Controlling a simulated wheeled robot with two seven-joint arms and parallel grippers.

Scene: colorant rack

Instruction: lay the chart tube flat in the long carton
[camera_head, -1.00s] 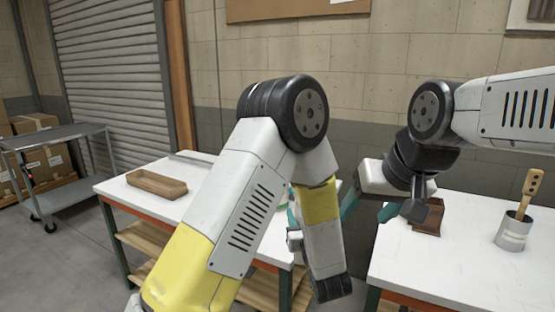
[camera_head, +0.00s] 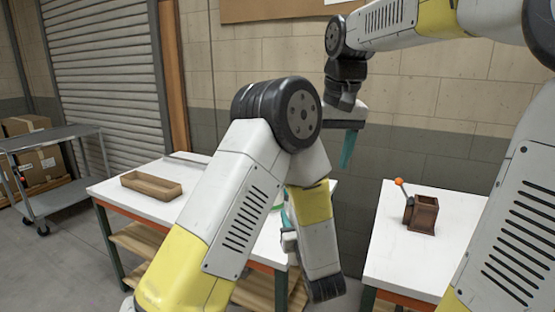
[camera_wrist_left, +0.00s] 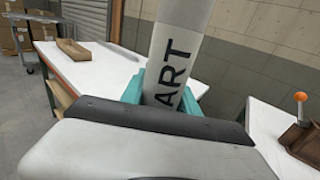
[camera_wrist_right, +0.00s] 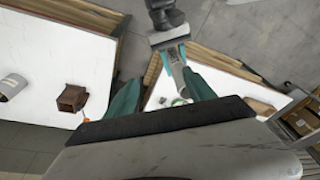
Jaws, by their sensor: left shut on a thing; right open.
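The chart tube (camera_wrist_left: 172,60) is white with dark "ART" lettering and stands upright, leaning slightly, in the left wrist view. My left gripper (camera_wrist_left: 163,97) is shut on it. In the head view my left arm hides most of that gripper, and I cannot make out the tube there. The long carton (camera_head: 150,186), a shallow brown open box, lies on the left table and also shows in the left wrist view (camera_wrist_left: 72,50). My right gripper (camera_head: 348,148) is raised near the back wall, open and empty; its teal fingers also show in the right wrist view (camera_wrist_right: 162,88).
The right table (camera_head: 385,245) bears a brown box with an orange-knobbed lever (camera_head: 422,213). A grey can (camera_wrist_right: 12,87) is on it too. A gap separates it from the left table (camera_head: 110,190). A grey cart (camera_head: 55,200) and cardboard boxes stand far left.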

